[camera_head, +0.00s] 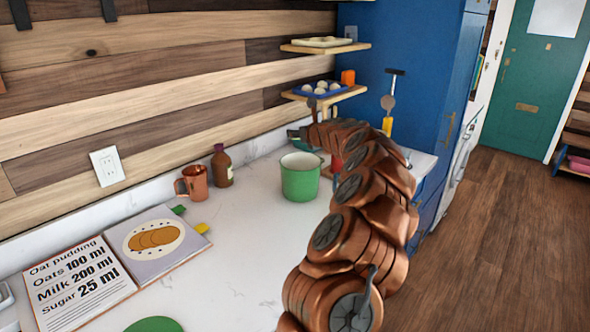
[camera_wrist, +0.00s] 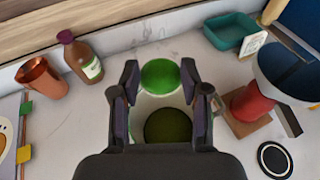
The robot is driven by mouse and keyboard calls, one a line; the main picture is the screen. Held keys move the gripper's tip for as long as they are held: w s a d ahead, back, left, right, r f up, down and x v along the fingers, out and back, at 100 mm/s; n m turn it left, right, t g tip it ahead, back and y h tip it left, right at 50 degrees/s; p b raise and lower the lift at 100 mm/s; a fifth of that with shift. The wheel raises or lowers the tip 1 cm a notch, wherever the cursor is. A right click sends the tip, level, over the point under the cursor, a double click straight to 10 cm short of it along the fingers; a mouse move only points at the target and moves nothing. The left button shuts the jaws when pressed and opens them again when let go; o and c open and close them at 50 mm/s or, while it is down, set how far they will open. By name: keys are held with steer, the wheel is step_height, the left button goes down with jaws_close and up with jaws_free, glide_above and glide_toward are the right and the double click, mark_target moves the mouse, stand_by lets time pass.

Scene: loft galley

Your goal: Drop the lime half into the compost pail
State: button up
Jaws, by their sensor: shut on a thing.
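The lime half (camera_wrist: 160,75) shows as a round green shape between my fingertips in the wrist view. My gripper (camera_wrist: 160,80) is shut on it, with one finger on each side. The compost pail (camera_head: 300,182) is green outside and pale inside, and stands upright on the white counter in the head view. In the wrist view the pail (camera_wrist: 146,106) lies below my gripper, partly hidden by the fingers and the lime half. Its dark round inside shows just nearer than the lime half. In the head view my gripper (camera_head: 298,135) is above and behind the pail; the lime half is not clear there.
A copper mug (camera_head: 192,183) and brown bottle (camera_head: 222,166) stand left of the pail. An open recipe book (camera_head: 82,283) lies at front left. A teal tub (camera_wrist: 232,32), a red object (camera_wrist: 249,104) and a black disc (camera_wrist: 274,159) are to the right. Shelves (camera_head: 325,94) hang behind.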

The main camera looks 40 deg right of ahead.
steer(key=d+f+b, duration=0.1)
steer(key=b, duration=0.1)
steer(key=s+d+f+b, duration=0.1)
steer(key=f+b, duration=0.1)
steer(key=b, duration=0.1)
steer(key=f+b, duration=0.1)
steer(key=b, duration=0.1)
steer(key=shift+s+d+f, duration=0.15)
steer(key=shift+d, duration=0.25)
stand_by(0.4)
steer(key=o, duration=1.2)
steer(key=shift+v, duration=6)
